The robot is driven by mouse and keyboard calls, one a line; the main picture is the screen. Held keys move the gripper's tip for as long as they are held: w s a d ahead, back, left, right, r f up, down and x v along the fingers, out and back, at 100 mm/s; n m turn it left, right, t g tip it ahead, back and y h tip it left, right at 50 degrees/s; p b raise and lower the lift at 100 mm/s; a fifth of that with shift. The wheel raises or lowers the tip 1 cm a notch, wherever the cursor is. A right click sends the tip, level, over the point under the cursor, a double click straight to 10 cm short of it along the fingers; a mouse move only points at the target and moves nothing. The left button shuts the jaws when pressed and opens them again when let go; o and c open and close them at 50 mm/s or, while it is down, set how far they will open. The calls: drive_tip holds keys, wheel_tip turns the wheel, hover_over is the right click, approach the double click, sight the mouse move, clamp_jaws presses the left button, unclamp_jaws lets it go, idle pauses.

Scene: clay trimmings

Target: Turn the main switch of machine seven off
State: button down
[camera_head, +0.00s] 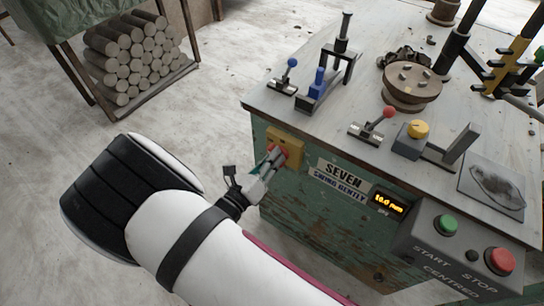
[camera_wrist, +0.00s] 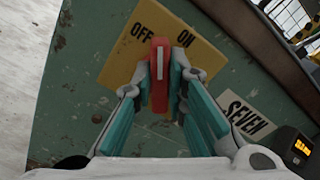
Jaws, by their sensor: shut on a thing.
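The main switch is a red handle (camera_wrist: 160,88) with a pale line on it, on a yellow plate (camera_wrist: 122,62) marked OFF at left and ON at right. In the wrist view the handle stands between the two words. In the head view the yellow plate (camera_head: 291,141) is on the green front of the machine labelled SEVEN (camera_head: 342,170), left of the label. My gripper (camera_wrist: 162,90) is shut on the red handle, one finger on each side. In the head view my gripper (camera_head: 270,163) reaches the switch from the lower left and hides part of it.
Levers and a round wooden block (camera_head: 408,88) stand on top. Open floor lies left of the machine.

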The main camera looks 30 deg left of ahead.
drive_tip(key=n, duration=0.3)
drive_tip(key=n+p, duration=0.1)
drive_tip(key=n, duration=0.3)
drive_tip(key=f+n, duration=0.1)
drive_tip(key=n, duration=0.3)
drive_tip(key=shift+s+a+p, duration=0.15)
drive_tip(key=shift+a+p, duration=0.15)
drive_tip(key=shift+f, duration=0.1)
drive_tip(key=c, duration=1.6)
unclamp_jaws()
drive_tip(key=shift+r, duration=0.2)
